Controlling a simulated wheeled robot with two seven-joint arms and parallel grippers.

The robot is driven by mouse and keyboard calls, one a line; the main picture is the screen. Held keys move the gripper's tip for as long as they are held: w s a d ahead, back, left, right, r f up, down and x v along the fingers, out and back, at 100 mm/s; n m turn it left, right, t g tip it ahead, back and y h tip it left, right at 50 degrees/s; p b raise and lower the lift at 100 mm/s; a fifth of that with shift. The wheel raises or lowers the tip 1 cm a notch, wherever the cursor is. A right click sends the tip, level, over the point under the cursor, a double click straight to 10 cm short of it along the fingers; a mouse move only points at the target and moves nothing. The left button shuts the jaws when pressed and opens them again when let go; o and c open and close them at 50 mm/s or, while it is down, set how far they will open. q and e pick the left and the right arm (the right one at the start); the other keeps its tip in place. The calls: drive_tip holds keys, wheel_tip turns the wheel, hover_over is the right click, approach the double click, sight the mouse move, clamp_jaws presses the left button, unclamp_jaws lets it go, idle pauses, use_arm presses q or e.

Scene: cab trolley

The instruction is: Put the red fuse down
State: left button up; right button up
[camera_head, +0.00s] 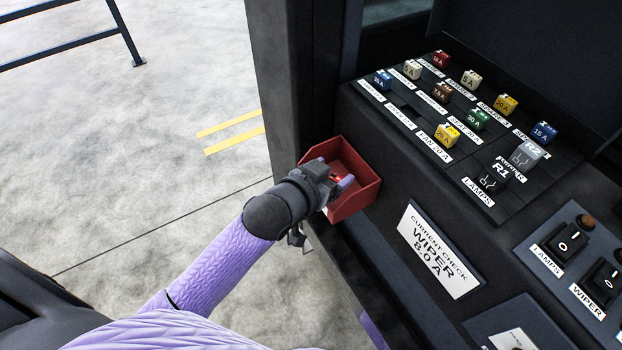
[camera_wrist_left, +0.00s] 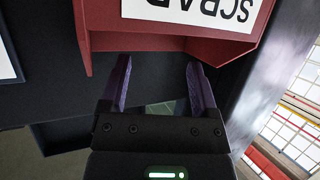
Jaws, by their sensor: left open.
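My left gripper (camera_head: 340,178) is at the near side of the red scrap bin (camera_head: 365,196), its fingertips over or at the bin's opening in the head view. In the left wrist view the two fingers (camera_wrist_left: 160,80) are apart with nothing held between them, and the bin's labelled wall (camera_wrist_left: 245,45) is just ahead. A red fuse (camera_head: 440,59) stands in the back row of the fuse panel. A small red patch shows by the fingers in the bin; I cannot tell if it is a fuse. My right gripper is out of view.
The fuse panel (camera_head: 408,121) holds several coloured fuses and two relays, with an empty labelled slot at its left. A current check display (camera_head: 439,249) reads wiper 8.0 A. Lamps (camera_head: 566,244) and wiper (camera_head: 603,284) switches are at right. A dark post (camera_head: 285,80) stands behind the bin.

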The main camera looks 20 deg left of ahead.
use_arm(q)
drive_tip(key=p+v, duration=0.2)
drive_tip(key=v, duration=0.7)
drive_tip(key=s+a+f+n+g+y, duration=0.15)
drive_tip(key=s+f+g, duration=0.35)
drive_tip(key=f, duration=0.8)
drive_tip(key=s+a+f+m+g+y, duration=0.1)
drive_tip(key=s+a+f+g+y, duration=0.15)
drive_tip(key=s+f, duration=0.7)
drive_tip(key=s+f+g, duration=0.5)
drive_tip(key=s+f, duration=0.7)
drive_tip(key=s, duration=0.2)
drive_tip(key=shift+s+a+f, duration=0.15)
drive_tip(key=shift+s+a, duration=0.1)
